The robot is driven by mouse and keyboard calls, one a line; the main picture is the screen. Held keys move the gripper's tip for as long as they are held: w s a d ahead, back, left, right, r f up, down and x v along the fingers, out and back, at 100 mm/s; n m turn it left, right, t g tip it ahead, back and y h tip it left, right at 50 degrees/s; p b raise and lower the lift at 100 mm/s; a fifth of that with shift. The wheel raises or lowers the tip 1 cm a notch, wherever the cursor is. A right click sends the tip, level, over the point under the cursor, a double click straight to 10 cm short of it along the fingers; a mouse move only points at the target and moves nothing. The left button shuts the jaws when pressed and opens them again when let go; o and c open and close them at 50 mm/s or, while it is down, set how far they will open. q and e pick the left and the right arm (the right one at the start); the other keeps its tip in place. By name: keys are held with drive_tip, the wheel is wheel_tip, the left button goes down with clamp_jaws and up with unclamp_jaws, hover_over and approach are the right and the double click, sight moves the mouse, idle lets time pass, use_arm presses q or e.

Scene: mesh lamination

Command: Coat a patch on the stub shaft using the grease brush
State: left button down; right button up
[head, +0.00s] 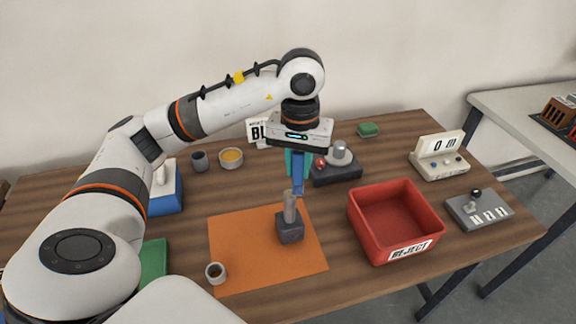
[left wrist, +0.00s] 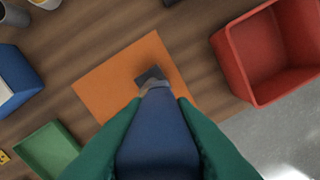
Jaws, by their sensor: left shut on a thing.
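My left gripper (head: 298,172) is shut on the blue handle (head: 298,182) of the grease brush and holds it pointing down. The handle (left wrist: 155,140) fills the lower middle of the left wrist view, between the green fingers. The stub shaft (head: 290,208) is a grey-brown cylinder standing upright in a dark block (head: 290,232) on the orange mat (head: 240,240). The brush's lower end is at the shaft's top in the head view; I cannot tell whether they touch. Its bristles are not clear. A round tub with yellow content (head: 231,157) stands at the back. My right gripper is out of view.
A red REJECT bin (head: 385,245) stands right of the mat. A small cup (head: 215,273) is at the mat's front left corner. A dark fixture (head: 338,172) is behind the shaft. A blue box (head: 166,198) and green tray (head: 153,262) lie left.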

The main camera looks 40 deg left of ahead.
use_arm(q)
drive_tip(key=shift+w+r, duration=0.1)
idle(0.3)
drive_tip(key=shift+r, duration=0.25)
wheel_tip(320, 180, up, 3)
drive_tip(key=shift+d+r+p, duration=0.1)
drive_tip(key=shift+r+p, duration=0.1)
drive_tip(key=shift+p, duration=0.95)
drive_tip(key=shift+r+p, duration=0.65)
drive_tip(key=shift+r, duration=0.3)
drive_tip(key=shift+r+p, duration=1.15)
drive_tip(key=shift+r, duration=0.45)
drive_tip(key=shift+f, duration=0.1)
